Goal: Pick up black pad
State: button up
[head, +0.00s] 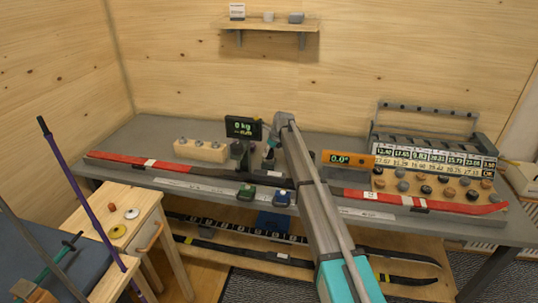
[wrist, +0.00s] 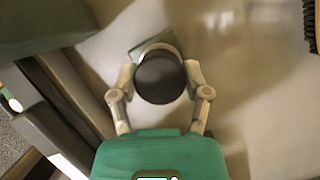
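A round black object, which looks like the black pad (wrist: 160,80), sits between the two fingers of my gripper (wrist: 160,74) in the wrist view. A finger lies close along its left side and another along its right. I cannot tell whether they press on it or only stand around it. A grey-green flat edge (wrist: 150,42) shows just beyond the black object. In the head view my arm reaches over the grey bench (head: 150,128), and its end hides most of my gripper and what is at it.
A small display reading 0 kg (head: 243,128) stands left of my arm's end. A red-ended ski (head: 140,161) lies along the bench's front. A wall shelf (head: 268,24) is above.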

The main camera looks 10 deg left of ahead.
jog(key=c, duration=0.4)
jog(key=shift+r, duration=0.15)
notch_tip(320, 180, up, 2)
jog(key=shift+r+p, duration=0.1)
jog(key=shift+p, duration=1.05)
jog(key=s+d+r+p, duration=0.5)
jog(key=s+r+p, duration=0.5)
jog(key=s, duration=0.3)
jog(key=shift+d+r+p, duration=0.15)
jog(key=shift+r+p, duration=0.15)
jog(key=shift+p, duration=0.05)
